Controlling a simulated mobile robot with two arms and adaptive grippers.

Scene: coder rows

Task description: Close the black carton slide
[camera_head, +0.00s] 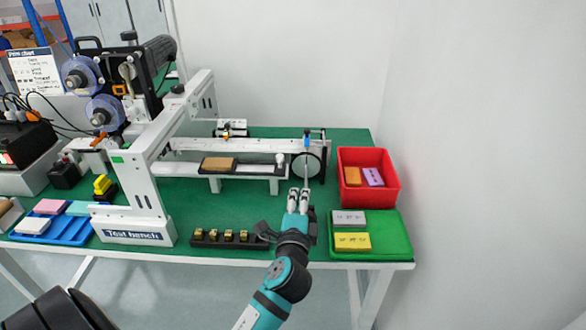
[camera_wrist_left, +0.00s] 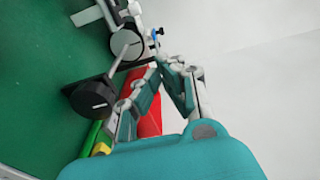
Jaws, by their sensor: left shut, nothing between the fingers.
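The black carton slide (camera_head: 257,170) is a long dark tray across the test bench, with a brown carton (camera_head: 219,164) lying on its left part. A pale knob (camera_head: 280,158) stands near its right end. My left gripper (camera_head: 299,193) is shut and empty, in front of and just right of the slide's right end; it looks apart from it. Its fingertips meet in the left wrist view (camera_wrist_left: 159,66). I cannot make out the slide clearly in that view. My right gripper is not in view.
A round disc (camera_head: 306,165) with a blue-topped post (camera_head: 307,138) stands behind the gripper. A red bin (camera_head: 386,191) and green tray (camera_head: 398,243) are to the right. A dark rack (camera_head: 216,246) lies in front. The white bench frame (camera_head: 145,180) stands left.

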